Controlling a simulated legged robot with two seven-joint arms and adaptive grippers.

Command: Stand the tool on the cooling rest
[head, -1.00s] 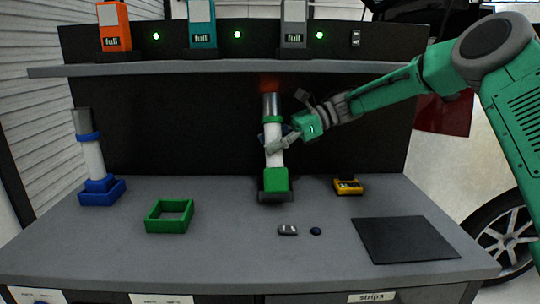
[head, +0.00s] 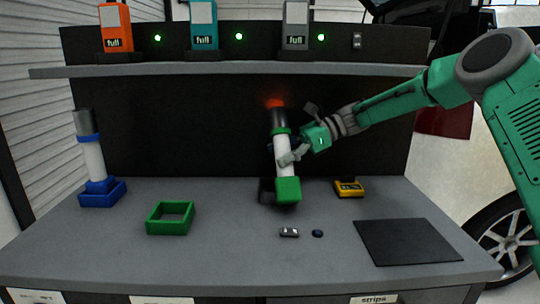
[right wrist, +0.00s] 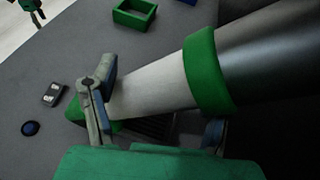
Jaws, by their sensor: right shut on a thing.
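The tool (head: 284,152) has a white body, a green collar, a green base and a dark nozzle with a red glow above it. It is slightly tilted, in front of a dark dock (head: 266,190) that it partly hides. My right gripper (head: 286,158) is shut on its white body; the tool also fills much of the right wrist view (right wrist: 160,85), between the fingers (right wrist: 155,112). A green square frame (head: 151,224), seemingly the cooling rest, stands empty on the bench to the left. A green part, apparently my left gripper (right wrist: 32,12), shows at the right wrist view's top left corner.
A similar tool (head: 92,155) stands in a blue square rest (head: 102,199) at far left. A shelf (head: 230,71) runs above.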

